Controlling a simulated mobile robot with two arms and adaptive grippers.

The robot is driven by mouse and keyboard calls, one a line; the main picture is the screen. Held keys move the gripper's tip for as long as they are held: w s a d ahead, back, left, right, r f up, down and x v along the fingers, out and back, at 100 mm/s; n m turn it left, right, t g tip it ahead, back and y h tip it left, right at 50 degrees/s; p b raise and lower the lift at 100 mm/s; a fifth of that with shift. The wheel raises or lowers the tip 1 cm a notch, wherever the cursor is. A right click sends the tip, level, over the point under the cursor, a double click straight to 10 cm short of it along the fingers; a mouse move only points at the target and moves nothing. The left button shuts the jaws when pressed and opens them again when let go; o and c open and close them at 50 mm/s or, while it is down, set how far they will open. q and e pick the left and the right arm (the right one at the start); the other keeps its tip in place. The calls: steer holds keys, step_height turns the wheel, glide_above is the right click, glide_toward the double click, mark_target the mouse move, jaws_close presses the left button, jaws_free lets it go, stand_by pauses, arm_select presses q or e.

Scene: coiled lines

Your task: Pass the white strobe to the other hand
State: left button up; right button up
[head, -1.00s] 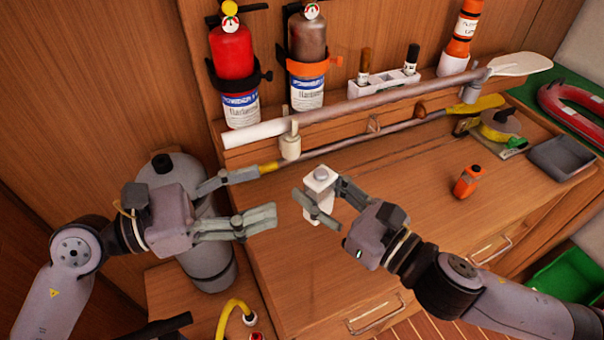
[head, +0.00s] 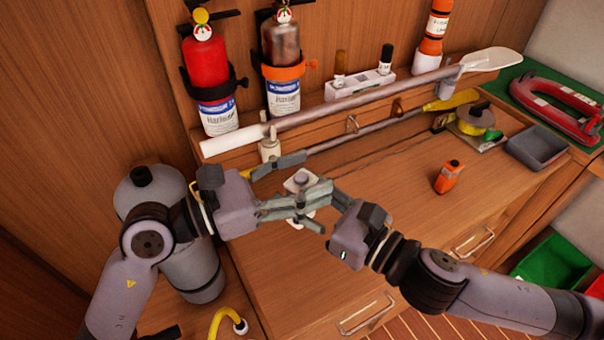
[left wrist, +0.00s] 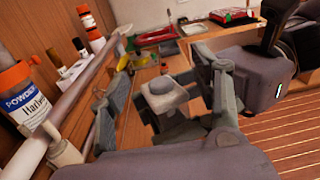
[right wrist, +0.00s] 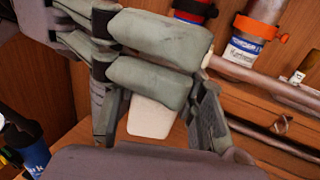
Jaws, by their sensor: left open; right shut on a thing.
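The white strobe (head: 300,183) is a small white block with a grey round top, held upright above the bench. My right gripper (head: 314,208) is shut on it from the right. My left gripper (head: 296,182) is open, with its fingers reaching around the strobe from the left. In the left wrist view the strobe (left wrist: 162,94) stands between the open left fingers (left wrist: 155,105), with the right gripper's fingers close beside it. In the right wrist view the left fingers cover much of the strobe (right wrist: 152,115). Whether the left fingers touch it I cannot tell.
The wooden bench (head: 380,225) has clear room around an orange bottle (head: 448,177). A long grey pole (head: 350,104) lies along the back ledge. Fire extinguishers (head: 207,80) hang behind. A grey tray (head: 538,147) is at the right, and a grey cylinder (head: 190,250) stands at the left.

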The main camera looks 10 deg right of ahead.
arm_select(q)
steer(key=shift+c, duration=0.4)
steer(key=c, duration=1.1)
jaws_close()
arm_select(e)
steer(key=o, duration=1.3)
